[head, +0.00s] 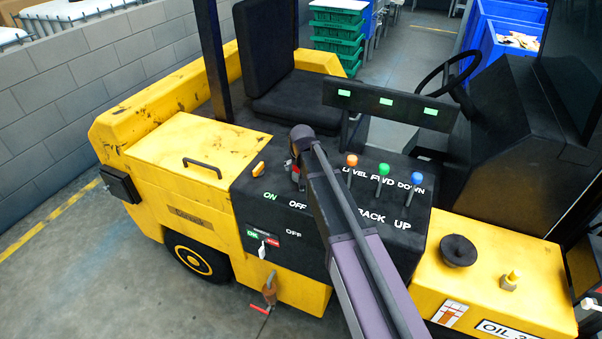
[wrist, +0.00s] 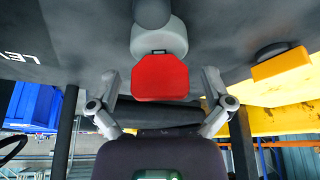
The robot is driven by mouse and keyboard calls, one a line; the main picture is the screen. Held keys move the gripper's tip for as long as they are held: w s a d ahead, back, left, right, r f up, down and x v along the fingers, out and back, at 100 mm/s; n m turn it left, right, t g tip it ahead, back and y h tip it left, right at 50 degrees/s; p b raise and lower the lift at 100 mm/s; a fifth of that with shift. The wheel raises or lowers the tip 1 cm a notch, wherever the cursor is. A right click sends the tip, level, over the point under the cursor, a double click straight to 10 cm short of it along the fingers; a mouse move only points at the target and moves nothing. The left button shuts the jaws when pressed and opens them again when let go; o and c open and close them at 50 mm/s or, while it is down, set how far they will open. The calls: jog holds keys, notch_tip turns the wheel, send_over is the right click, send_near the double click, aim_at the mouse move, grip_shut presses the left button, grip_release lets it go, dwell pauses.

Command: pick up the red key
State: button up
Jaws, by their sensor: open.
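The red key (wrist: 160,77) shows in the wrist view as a flat red tab on a rounded light-grey base at the dark console. My gripper (wrist: 160,84) is open, with one finger on each side of the red tab. Gaps show between the tab and both fingers, so it is not gripped. In the head view my arm comes down to the console near the ON and OFF labels and mostly hides the key.
An orange-yellow switch (head: 258,168) stands beside my gripper; it also shows in the wrist view (wrist: 282,68). Orange, green (head: 383,170) and blue (head: 417,180) levers rise to the right. A seat (head: 300,100) and a steering wheel (head: 448,75) are behind the console.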

dwell(0.6)
jog(key=c, duration=1.1)
